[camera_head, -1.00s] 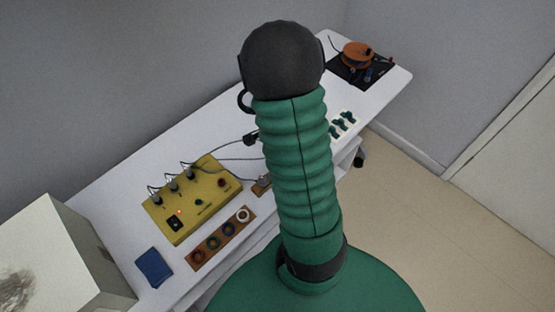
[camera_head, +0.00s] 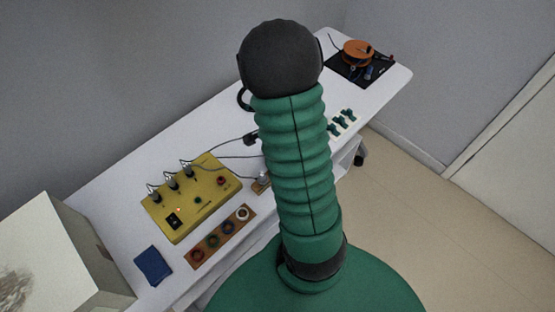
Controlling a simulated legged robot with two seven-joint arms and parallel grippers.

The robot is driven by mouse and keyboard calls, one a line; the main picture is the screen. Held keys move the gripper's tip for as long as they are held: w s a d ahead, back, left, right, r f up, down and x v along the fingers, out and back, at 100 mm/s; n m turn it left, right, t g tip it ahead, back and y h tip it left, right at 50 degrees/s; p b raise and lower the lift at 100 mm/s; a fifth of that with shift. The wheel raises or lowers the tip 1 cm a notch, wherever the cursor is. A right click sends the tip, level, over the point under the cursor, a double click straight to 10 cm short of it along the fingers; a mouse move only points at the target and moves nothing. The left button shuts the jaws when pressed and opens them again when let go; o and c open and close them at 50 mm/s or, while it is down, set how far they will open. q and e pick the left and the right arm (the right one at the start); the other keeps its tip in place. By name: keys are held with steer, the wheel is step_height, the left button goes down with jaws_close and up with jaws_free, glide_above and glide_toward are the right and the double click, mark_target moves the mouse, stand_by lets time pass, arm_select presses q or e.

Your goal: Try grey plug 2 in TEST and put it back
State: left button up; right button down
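A yellow box (camera_head: 211,207) stands on the white table at the left. Several small knobs or sockets sit on its top, with a dark switch (camera_head: 173,221) and a small lit orange lamp (camera_head: 179,210). Three grey plugs with dark cables stand along its back edge: a left one (camera_head: 153,193), a middle one (camera_head: 171,182) and a right one (camera_head: 187,169). Their numbers and the TEST label are too small to read. Another grey plug-like piece (camera_head: 263,178) stands on a small brown base right of the box. Neither gripper is in view.
A brown strip (camera_head: 222,238) with several coloured rings, a blue pad (camera_head: 153,265) and a pale box (camera_head: 48,255) are near the left end of the white table (camera_head: 120,190). An orange reel (camera_head: 357,53) sits on a black mat (camera_head: 345,72) at the far end. The table's middle is partly hidden.

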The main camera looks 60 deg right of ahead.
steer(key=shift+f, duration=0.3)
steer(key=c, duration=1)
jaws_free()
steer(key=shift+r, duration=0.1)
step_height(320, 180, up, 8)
steer(key=p, duration=0.7)
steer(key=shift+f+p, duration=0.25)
steer(key=shift+p, duration=0.05)
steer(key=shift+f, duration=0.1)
